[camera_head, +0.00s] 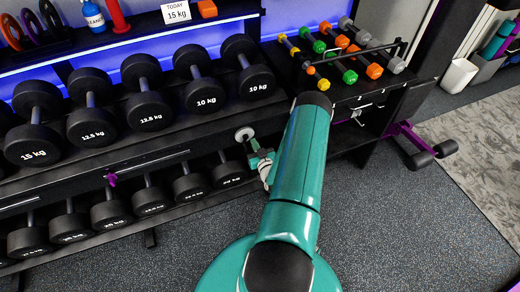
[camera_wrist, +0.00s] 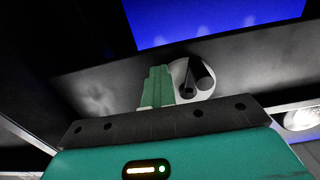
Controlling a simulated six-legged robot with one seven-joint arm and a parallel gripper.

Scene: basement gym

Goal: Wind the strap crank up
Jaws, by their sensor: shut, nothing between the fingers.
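A pale round disc (camera_head: 244,134), which looks like the crank, sits on the front of the dark rack by the end dumbbell. In the wrist view the disc (camera_wrist: 181,73) carries a dark crank handle (camera_wrist: 203,76) on its right side. My gripper (camera_head: 262,160) is just below and right of the disc in the head view. In the wrist view its green fingers (camera_wrist: 157,88) are shut together and empty, in front of the disc's left part. I cannot tell whether they touch it. Any strap is not clearly visible.
Black dumbbells (camera_head: 147,110) fill two rack tiers on the left. Small coloured dumbbells (camera_head: 330,73) lie on the cabinet at right, with a silver handle (camera_head: 355,118) on its front. A purple-framed stand (camera_head: 418,145) is further right. The floor (camera_head: 420,235) in front is clear.

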